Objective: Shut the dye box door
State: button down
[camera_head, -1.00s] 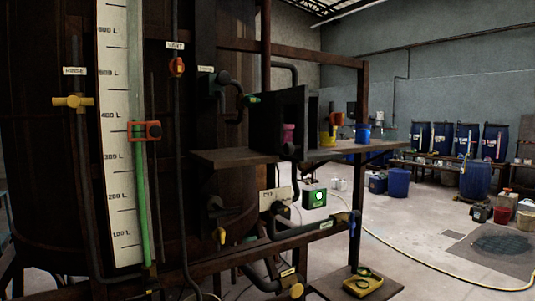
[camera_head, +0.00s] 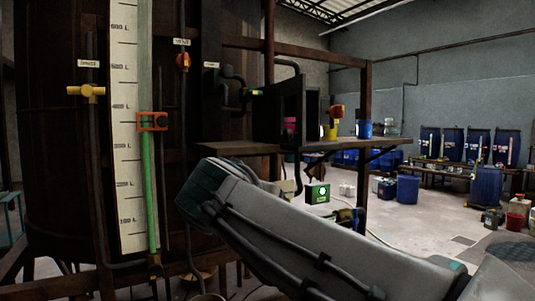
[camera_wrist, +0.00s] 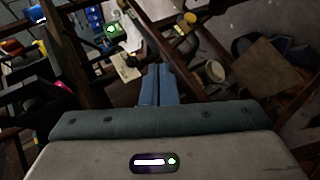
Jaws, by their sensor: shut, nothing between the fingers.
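The dye box (camera_head: 268,115) is a dark box on the brown shelf beside the large tank. It looks open, with a dark upright panel (camera_head: 312,106) at its right that appears to be the door. A pink container (camera_head: 290,124) shows inside. My gripper (camera_wrist: 157,84) shows in the wrist view with its two blue fingers together and nothing between them. In the head view my arm crosses the lower middle, below the shelf, and the gripper itself cannot be made out. The gripper is apart from the box.
The shelf (camera_head: 378,149) also holds a yellow container (camera_head: 329,132) and a blue cup (camera_head: 364,129). Pipes and valves line the tank front, with an orange gauge slider (camera_head: 152,121). A green box (camera_head: 318,193) stands beyond. Open floor lies at the right.

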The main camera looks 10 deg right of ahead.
jog(key=w+a+r+n+t+h+b, duration=0.1)
jog(key=a+r+t+h+b, duration=0.3)
jog(key=r, duration=1.2)
jog(key=w+d+t+p, duration=0.1)
jog(key=w+d+p, duration=0.4)
jog(key=w+d, duration=0.2)
jog(key=shift+w+y, duration=0.3)
jog(key=shift+w, duration=0.7)
jog(key=shift+d+n, duration=0.15)
jog(key=shift+n, duration=0.15)
